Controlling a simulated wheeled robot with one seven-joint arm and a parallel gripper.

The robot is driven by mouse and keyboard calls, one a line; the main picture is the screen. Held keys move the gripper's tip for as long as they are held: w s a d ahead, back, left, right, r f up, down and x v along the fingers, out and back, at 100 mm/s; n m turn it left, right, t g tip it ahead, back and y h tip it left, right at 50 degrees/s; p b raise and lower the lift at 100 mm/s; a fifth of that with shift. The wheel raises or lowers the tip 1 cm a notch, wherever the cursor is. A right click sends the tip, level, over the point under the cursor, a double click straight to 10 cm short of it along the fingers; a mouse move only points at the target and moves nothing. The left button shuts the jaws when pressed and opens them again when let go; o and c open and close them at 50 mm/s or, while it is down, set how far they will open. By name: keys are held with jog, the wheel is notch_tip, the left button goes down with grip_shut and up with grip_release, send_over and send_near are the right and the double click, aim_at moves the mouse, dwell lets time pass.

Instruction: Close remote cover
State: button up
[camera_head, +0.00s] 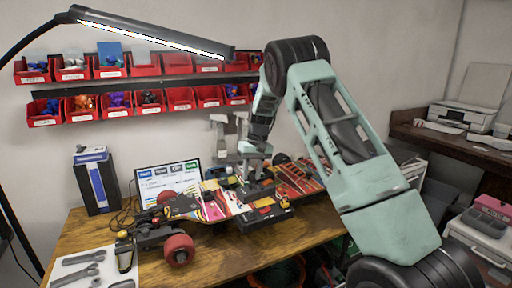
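A long skateboard (212,208) with a colourful deck and red wheels lies across the wooden table. My gripper (252,182) points down over the middle of the board. It is small and partly lost against the board and parts behind it, so I cannot tell whether its fingers are apart or hold anything. A dark box with red and yellow parts (265,212) sits at the board's front edge, just below my gripper. A small black and yellow handheld device (124,250), possibly the remote, stands at the table's left. No remote cover can be made out.
A tool sheet (70,268) with grey wrenches lies at the front left. A blue and black box (97,182) and a screen (168,177) stand behind the board. Red parts bins (121,105) hang on the wall. A lamp (150,32) reaches over from the left. The table front (225,258) is clear.

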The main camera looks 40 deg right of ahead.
aim_at(258, 187)
notch_tip(258, 187, up, 15)
jog(key=d, duration=0.2)
jog(key=shift+s+d+f, duration=0.2)
jog(key=shift+d, duration=0.05)
dwell(0.3)
jog(key=s+a+f+n+t+h, duration=0.15)
jog(key=s+a+f, duration=0.45)
jog(key=s+a, duration=0.6)
jog(key=s+a+f+n+t+h, duration=0.15)
jog(key=s+a+f, duration=0.35)
jog(key=s+a, duration=0.7)
jog(key=s+a+n+g, duration=0.1)
jog(key=s+a+n, duration=0.3)
jog(key=a, duration=0.5)
jog(key=s+a+r+n+g+y, duration=0.1)
jog(key=s+a+n, duration=0.3)
jog(key=s+a, duration=0.5)
jog(key=shift+r+g+y, duration=0.3)
jog(key=shift+g, duration=0.3)
jog(key=shift+b, duration=0.3)
